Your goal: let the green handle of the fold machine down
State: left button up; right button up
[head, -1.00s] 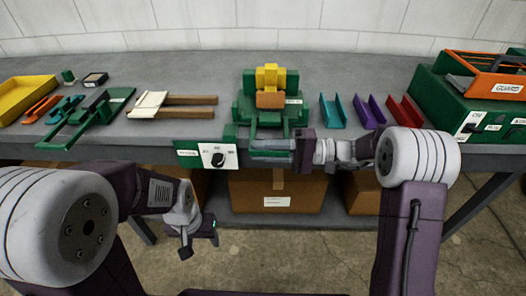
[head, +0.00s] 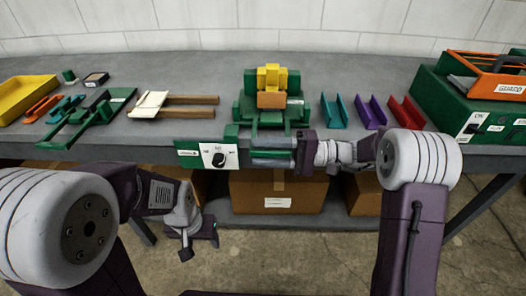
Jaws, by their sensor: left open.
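The fold machine (head: 246,110) is green and stands at the middle of the bench's front edge, with a yellow block (head: 271,77) and an orange-brown block (head: 271,100) on it. A green upright piece (head: 231,132) shows at its front left. I cannot clearly tell which part is the handle. My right gripper (head: 271,152) is at the machine's front, its two fingers pointing left, one above the other. Dark green shows between them, but whether they grip it is unclear. My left gripper (head: 200,246) is open and empty, low in front of the bench.
A white dial panel (head: 219,157) is on the bench front beside the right gripper's fingertips. A green lever tool (head: 85,118) and a piece with wooden handles (head: 175,104) lie left. Coloured channels (head: 370,111) and a green box (head: 450,100) stand right. Cardboard boxes (head: 300,190) sit below.

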jog(key=d, duration=0.9)
jog(key=shift+p, duration=0.35)
